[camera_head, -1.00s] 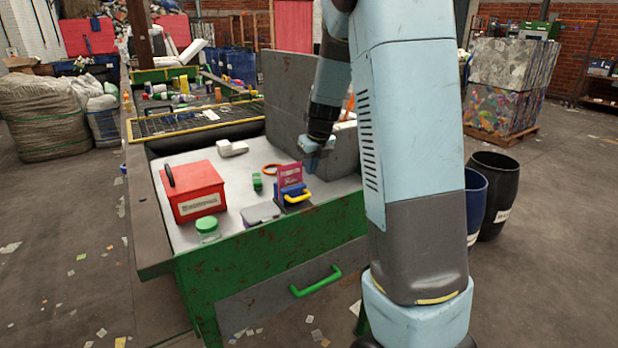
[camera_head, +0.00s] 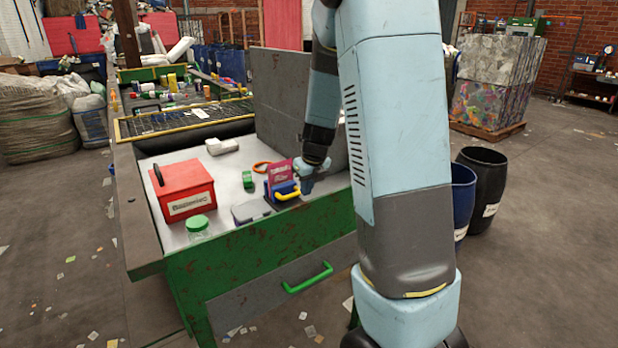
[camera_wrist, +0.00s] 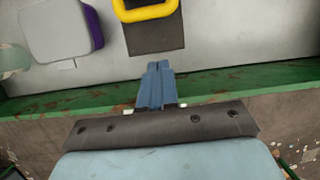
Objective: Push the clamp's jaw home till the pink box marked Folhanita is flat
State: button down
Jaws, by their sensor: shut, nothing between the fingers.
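The pink box (camera_head: 279,171) stands in the clamp on the bench, its lower part hidden behind the blue jaw (camera_head: 283,186). Its marking is too small to read, and I cannot tell if it sits flat. The clamp's yellow handle (camera_head: 288,196) faces the bench's front edge; in the wrist view the handle (camera_wrist: 147,12) is at the top, above a dark base plate (camera_wrist: 155,38). My gripper (camera_head: 306,190) is just right of the handle in the head view. In the wrist view my gripper (camera_wrist: 155,66) is shut and empty, its tips apart from the handle, near the front edge.
A grey lidded case (camera_head: 250,212) and a green-lidded jar (camera_head: 198,224) stand left of the clamp. A red box (camera_head: 183,188), a green item (camera_head: 248,180) and an orange ring (camera_head: 262,167) are farther back. A grey panel (camera_head: 300,100) rises behind.

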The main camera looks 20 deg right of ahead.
aim_at(294, 193)
jog(key=x, duration=0.3)
jog(key=shift+w+a+f, duration=0.1)
jog(key=shift+w+f, duration=0.05)
jog(key=shift+w, duration=0.4)
jog(key=shift+w+a+f, duration=0.1)
jog(key=shift+w+f, duration=0.05)
jog(key=shift+w, duration=0.4)
jog(key=shift+w+a+f, duration=0.15)
jog(key=shift+w+a, duration=0.05)
jog(key=shift+w, duration=0.6)
jog(key=shift+w+a, duration=0.25)
jog(key=shift+w, duration=0.75)
jog(key=shift+s, duration=0.1)
